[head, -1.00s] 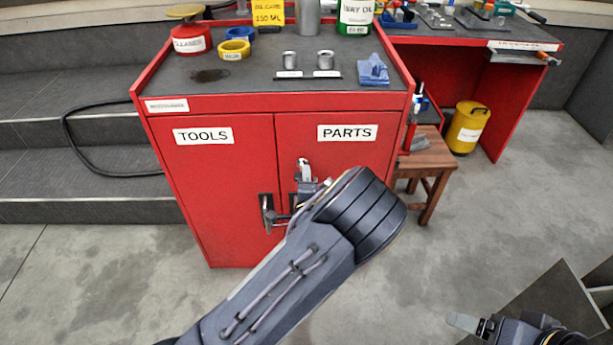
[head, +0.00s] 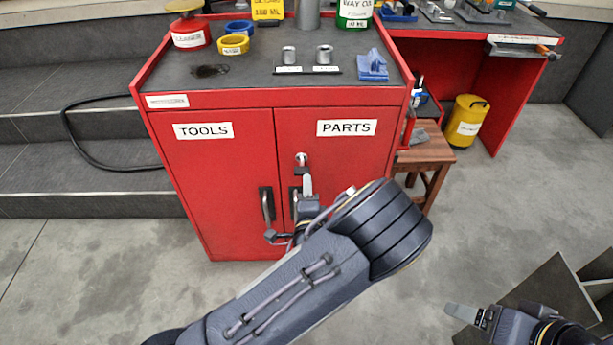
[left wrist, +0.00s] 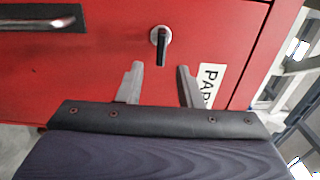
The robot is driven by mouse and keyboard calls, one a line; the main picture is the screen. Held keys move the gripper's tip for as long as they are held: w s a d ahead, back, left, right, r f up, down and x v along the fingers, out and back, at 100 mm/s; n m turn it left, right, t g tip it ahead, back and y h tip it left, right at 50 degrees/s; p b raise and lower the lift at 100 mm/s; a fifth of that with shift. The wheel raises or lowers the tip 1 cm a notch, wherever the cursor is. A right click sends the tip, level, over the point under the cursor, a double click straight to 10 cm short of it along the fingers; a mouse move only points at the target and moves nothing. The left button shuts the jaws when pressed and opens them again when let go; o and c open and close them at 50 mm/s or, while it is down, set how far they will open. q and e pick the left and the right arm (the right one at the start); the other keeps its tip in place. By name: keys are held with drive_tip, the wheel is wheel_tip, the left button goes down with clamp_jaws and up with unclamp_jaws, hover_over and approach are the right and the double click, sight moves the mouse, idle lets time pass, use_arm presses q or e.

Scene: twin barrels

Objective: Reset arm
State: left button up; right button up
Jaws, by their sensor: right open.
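My left arm reaches in front of the red cabinet (head: 225,180). Its gripper (head: 307,185) is just below the round silver lock (head: 301,159) on the PARTS door. In the left wrist view my left gripper (left wrist: 160,85) has its two fingers spread with nothing between them. The lock (left wrist: 160,36) there has a dark key or knob (left wrist: 162,50) in it, ahead of and apart from the fingertips. My right gripper (head: 466,312) is low at the right, open and empty over the floor.
The cabinet top holds a red tin (head: 190,36), blue and yellow rings, two metal cylinders and a blue block (head: 373,65). A wooden stool (head: 425,157) and a yellow canister (head: 467,121) stand to the right. Door handles (head: 267,204) stick out near my left gripper.

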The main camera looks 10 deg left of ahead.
use_arm(q)
drive_tip(key=shift+s+d, duration=0.15)
drive_tip(key=shift+s, duration=0.4)
drive_tip(key=s+a+r+n+g+h, duration=0.2)
drive_tip(key=s+r+n+g+h, duration=0.15)
drive_tip(key=s+n, duration=0.4)
drive_tip(key=s+a+r+n+g+h, duration=0.25)
drive_tip(key=s+r+n+g, duration=0.2)
drive_tip(key=s, duration=0.65)
drive_tip(key=s+a+r+n+g+h, duration=0.3)
drive_tip(key=s+r+n+g, duration=0.15)
drive_tip(key=s, duration=0.55)
wheel_tip(320, 180, up, 27)
drive_tip(key=p, duration=2.6)
drive_tip(key=shift+w+d+t+p, duration=0.25)
drive_tip(key=shift+w+t+p, duration=0.05)
drive_tip(key=shift+t+p, duration=0.1)
